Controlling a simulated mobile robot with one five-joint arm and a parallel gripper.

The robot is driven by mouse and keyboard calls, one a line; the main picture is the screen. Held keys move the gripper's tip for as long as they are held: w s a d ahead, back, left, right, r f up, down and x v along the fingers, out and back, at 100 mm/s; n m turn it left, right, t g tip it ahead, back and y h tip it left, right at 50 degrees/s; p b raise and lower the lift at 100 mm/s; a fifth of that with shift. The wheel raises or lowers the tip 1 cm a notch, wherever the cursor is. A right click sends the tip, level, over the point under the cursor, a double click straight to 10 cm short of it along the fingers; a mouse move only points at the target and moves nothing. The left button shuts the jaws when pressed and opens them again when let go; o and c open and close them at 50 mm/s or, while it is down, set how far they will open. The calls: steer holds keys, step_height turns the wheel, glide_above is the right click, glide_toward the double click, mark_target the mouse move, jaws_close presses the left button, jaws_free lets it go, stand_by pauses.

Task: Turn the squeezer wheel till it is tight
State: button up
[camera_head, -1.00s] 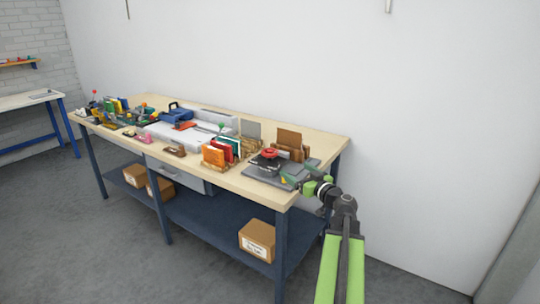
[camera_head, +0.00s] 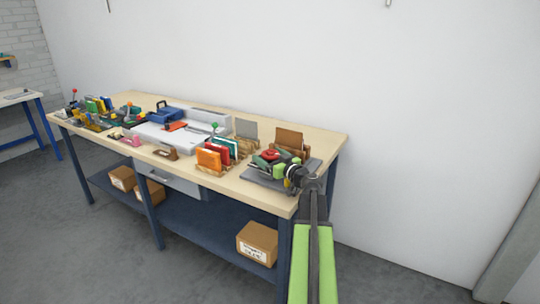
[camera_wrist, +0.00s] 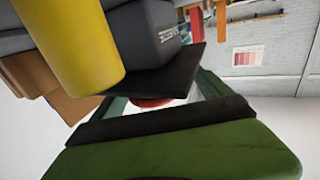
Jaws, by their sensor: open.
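The red squeezer wheel (camera_head: 271,154) sits on top of a dark press, which stands on a grey base plate (camera_head: 258,177) at the table's right end. My gripper (camera_head: 267,160) is at the press from the right, with its green jaws around or just beside the wheel. In the wrist view a small part of the red wheel (camera_wrist: 152,102) shows in the gap between the open jaws, and the near jaw with its black pad covers the rest. I cannot tell whether either jaw touches the wheel. The press body is mostly hidden by my gripper.
A brown holder (camera_head: 289,140) stands close behind the press. A rack with orange and red cards (camera_head: 209,158) stands to its left. The workbench (camera_head: 325,148) has bare wood at its back right. Cardboard boxes (camera_head: 258,243) lie on the lower shelf.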

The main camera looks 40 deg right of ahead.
steer(key=shift+s+d, duration=0.25)
steer(key=shift+s, duration=0.05)
steer(key=c, duration=1.3)
steer(key=shift+a+h, duration=0.1)
steer(key=shift+h, duration=0.2)
steer(key=shift+c, duration=0.3)
steer(key=shift+m+h, duration=0.3)
steer(key=shift+m, duration=0.1)
steer(key=o, duration=1.4)
steer(key=shift+c, duration=0.2)
steer(key=shift+s, duration=0.1)
